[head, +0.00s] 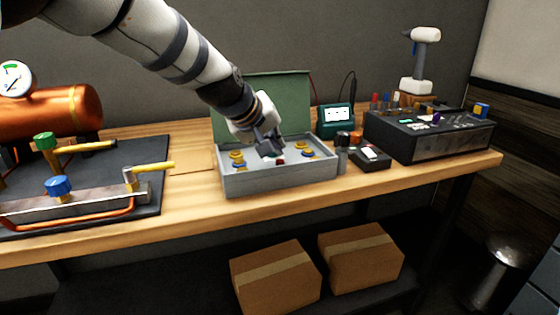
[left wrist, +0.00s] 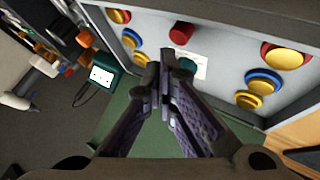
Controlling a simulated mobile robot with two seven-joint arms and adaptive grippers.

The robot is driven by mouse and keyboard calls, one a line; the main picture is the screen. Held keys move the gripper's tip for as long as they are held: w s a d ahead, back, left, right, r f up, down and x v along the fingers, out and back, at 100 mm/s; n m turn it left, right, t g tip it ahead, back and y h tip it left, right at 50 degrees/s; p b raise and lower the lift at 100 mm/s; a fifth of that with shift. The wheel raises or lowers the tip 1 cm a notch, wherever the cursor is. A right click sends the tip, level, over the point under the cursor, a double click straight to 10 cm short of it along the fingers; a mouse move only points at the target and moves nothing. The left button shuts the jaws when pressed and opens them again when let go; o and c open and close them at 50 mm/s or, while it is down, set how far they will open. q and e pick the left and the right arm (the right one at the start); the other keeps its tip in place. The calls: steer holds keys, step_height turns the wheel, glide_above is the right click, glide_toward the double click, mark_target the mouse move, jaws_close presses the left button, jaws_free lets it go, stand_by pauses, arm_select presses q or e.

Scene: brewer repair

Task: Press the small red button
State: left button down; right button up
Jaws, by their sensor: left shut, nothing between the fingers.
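The small red button (head: 280,161) is in the front middle of the open grey box (head: 285,182), among larger round buttons. In the left wrist view it seems to be the dark red cylinder (left wrist: 181,34) just beyond my fingertips. My left gripper (head: 271,150) points down into the box and is shut and empty. In the wrist view its fingertips (left wrist: 168,62) are together, close to a green button (left wrist: 188,65) and a white label. A gap shows between the fingertips and the red button there. My right gripper is not in view.
Larger yellow and blue ringed buttons (head: 237,155) flank the middle of the box. The green lid (head: 275,95) stands raised behind. A small meter (head: 335,119) and a black device (head: 430,138) stand right; a copper-tank machine (head: 55,112) stands left.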

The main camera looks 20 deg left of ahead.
mark_target(277, 161)
arm_select(q)
steer(key=shift+f, duration=0.15)
steer(key=shift+f, duration=0.3)
steer(key=shift+f, duration=0.45)
stand_by(0.6)
steer(key=shift+r, duration=0.85)
steer(key=shift+r, duration=2.55)
steer(key=shift+f, duration=0.1)
